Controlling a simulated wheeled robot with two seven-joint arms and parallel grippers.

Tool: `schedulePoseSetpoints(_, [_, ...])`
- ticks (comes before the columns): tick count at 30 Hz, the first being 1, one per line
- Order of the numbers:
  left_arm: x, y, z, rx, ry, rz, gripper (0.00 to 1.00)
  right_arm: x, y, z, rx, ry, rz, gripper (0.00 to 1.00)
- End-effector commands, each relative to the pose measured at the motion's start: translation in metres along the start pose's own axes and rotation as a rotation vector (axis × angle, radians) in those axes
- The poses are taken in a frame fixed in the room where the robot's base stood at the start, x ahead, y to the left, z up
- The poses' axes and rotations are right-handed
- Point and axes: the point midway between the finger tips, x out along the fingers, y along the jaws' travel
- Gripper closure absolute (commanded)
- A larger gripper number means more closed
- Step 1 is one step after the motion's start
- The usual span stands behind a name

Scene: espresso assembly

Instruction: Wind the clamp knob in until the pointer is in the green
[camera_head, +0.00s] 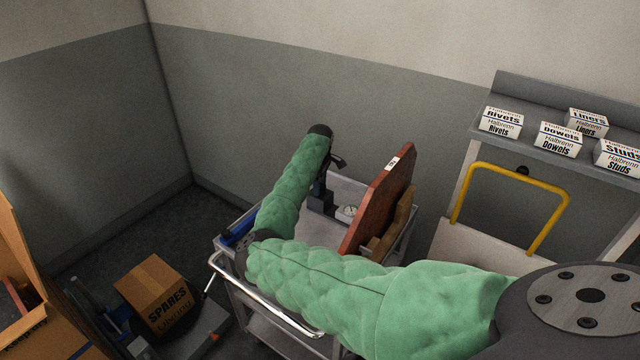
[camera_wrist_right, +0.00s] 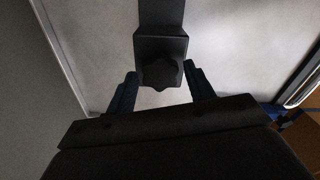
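The dark lobed clamp knob (camera_wrist_right: 160,74) sits on a dark block in the right wrist view. My right gripper (camera_wrist_right: 159,72) is open, with one finger on each side of the knob and a gap visible on both sides. In the head view my right gripper (camera_head: 335,165) is small and dark above the trolley, partly hidden by its green-sleeved arm. The dark clamp body (camera_head: 321,200) stands below it on the trolley. A small white dial (camera_head: 347,212) sits beside the clamp; its pointer and green zone are too small to read. My left gripper is not in view.
The grey trolley (camera_head: 345,184) also carries a reddish-brown board (camera_head: 380,195) standing on edge, close right of the dial. A shelf (camera_head: 545,152) with labelled boxes and a yellow-handled cart (camera_head: 515,172) stand at right. A SPARES carton (camera_head: 155,290) is at lower left.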

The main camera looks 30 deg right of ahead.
Motion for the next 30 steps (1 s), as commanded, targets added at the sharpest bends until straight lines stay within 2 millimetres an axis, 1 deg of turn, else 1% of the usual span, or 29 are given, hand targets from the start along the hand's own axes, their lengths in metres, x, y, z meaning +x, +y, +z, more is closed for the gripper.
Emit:
schedulePoseSetpoints(1, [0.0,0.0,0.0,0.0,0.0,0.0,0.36,0.0,0.0,0.0,0.0,0.0,0.0,0.58])
schedulePoseSetpoints(4, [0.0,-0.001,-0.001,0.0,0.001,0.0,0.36,0.0,0.0,0.0,0.0,0.0,0.0,0.77])
schedulePoseSetpoints(5, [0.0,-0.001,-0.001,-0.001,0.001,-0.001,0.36,0.0,0.0,0.0,0.0,0.0,0.0,0.81])
schedulePoseSetpoints(11, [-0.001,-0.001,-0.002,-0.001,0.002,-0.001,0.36,0.0,0.0,0.0,0.009,0.0,0.0,0.81])
schedulePoseSetpoints(17, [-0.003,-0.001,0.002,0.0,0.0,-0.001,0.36,-0.001,0.0,0.001,0.071,-0.002,0.0,0.81])
schedulePoseSetpoints(23, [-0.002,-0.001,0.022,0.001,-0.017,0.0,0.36,-0.002,0.0,0.0,0.207,-0.002,0.001,0.81])
schedulePoseSetpoints(30, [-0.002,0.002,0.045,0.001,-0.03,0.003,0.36,-0.002,0.0,0.001,0.43,-0.003,0.001,0.81])
